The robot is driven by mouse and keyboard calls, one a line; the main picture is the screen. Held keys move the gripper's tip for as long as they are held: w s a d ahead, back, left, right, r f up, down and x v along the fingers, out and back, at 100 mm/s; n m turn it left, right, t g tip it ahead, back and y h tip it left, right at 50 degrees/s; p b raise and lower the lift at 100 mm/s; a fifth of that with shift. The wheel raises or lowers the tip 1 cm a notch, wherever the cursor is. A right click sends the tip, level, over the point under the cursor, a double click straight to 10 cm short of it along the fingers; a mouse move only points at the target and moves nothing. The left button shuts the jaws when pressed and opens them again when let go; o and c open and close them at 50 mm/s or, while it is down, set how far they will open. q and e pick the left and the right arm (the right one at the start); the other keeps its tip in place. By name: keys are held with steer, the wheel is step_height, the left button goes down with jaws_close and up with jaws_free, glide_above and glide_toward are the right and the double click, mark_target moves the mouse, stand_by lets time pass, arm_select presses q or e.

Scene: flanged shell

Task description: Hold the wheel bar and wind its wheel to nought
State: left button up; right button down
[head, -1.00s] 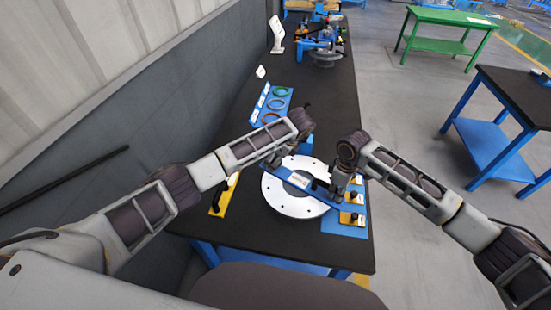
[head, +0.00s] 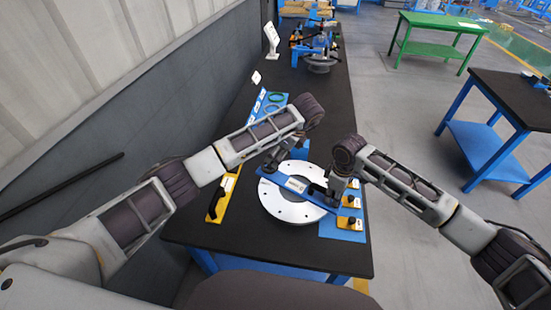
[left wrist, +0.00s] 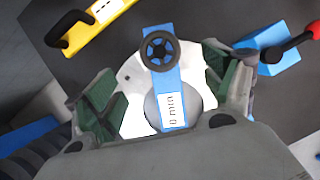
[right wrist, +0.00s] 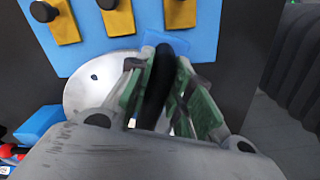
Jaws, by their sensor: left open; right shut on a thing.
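The wheel bar is a blue bar (head: 279,180) lying across a white flanged ring (head: 268,203). In the left wrist view, its black spoked wheel (left wrist: 159,49) sits on one end of the bar. A white label (left wrist: 174,110) on the bar appears to read "0 mm". My left gripper (head: 272,165) is open above the wheel end, its green-padded fingers (left wrist: 165,85) apart on either side of the bar, not touching the wheel. My right gripper (head: 333,188) is shut on the bar's black handle (right wrist: 158,85) at the other end. The wheel's marking is not readable.
A yellow bar with a black handle (head: 222,198) lies left of the ring. Yellow blocks with black knobs (head: 350,222) stand on a blue plate at right. The black bench is clear in front.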

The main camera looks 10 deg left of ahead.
arm_select(q)
steer(key=shift+v, duration=1.9)
stand_by(0.4)
arm_select(e)
steer(key=c, duration=1.2)
jaws_free()
steer(key=shift+r, duration=0.1)
step_height(320, 180, up, 12)
